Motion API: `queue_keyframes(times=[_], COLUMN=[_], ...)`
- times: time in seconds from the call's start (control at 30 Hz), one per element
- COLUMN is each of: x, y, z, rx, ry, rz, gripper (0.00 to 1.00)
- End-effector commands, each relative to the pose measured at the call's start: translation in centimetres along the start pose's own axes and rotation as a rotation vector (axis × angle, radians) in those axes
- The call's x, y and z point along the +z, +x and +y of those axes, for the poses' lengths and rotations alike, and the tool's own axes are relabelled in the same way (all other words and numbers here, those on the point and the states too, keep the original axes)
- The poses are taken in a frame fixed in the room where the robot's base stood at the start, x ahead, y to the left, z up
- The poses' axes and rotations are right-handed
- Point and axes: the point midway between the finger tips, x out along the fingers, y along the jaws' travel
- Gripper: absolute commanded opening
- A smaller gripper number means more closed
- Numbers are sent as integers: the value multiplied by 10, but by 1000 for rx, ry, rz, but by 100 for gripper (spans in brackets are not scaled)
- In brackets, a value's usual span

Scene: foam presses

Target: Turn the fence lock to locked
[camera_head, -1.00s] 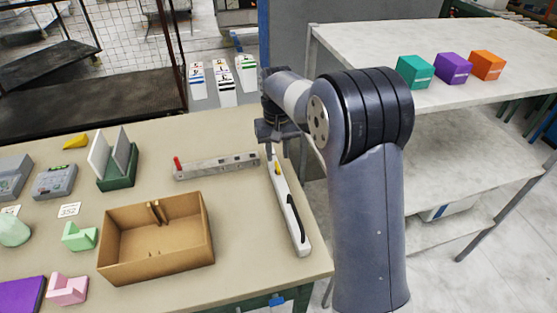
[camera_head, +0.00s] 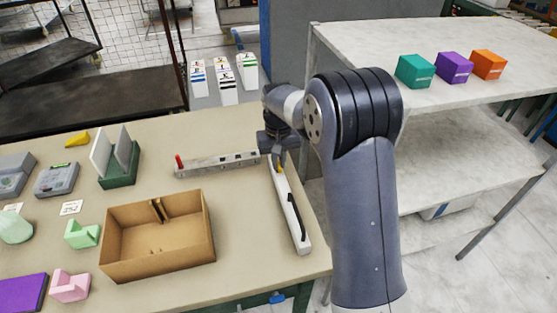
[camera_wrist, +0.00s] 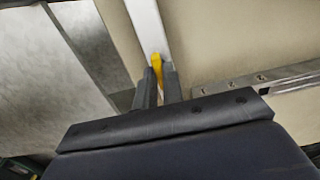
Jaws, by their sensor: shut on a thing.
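A long white bar (camera_head: 288,212) with a black strip lies on the right part of the table, running front to back. A small yellow lever (camera_wrist: 157,61) stands on its far end. My gripper (camera_head: 279,165) is over that end, pointing down. In the wrist view its two fingers (camera_wrist: 161,84) are shut on the yellow lever, which shows between and beyond their tips. The fingers hide part of the lever. A grey metal bar (camera_head: 215,166) with a red knob (camera_head: 180,161) at its left end lies to the left of the white bar. No lock marking is readable.
An open cardboard box (camera_head: 125,254) stands left of the white bar. A green holder (camera_head: 119,178) with upright plates, a grey device (camera_head: 57,180) and green and pink blocks lie farther left. The table's right edge is close to the white bar. A pale shelf (camera_head: 440,105) stands beyond it.

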Motion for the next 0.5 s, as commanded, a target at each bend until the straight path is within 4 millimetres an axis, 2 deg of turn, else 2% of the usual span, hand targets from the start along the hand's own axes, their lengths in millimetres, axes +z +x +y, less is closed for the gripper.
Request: queue_keyframes(times=[0.5], x=[0], y=[0], z=[0], rx=[0], ry=[47], rz=[0], gripper=[0])
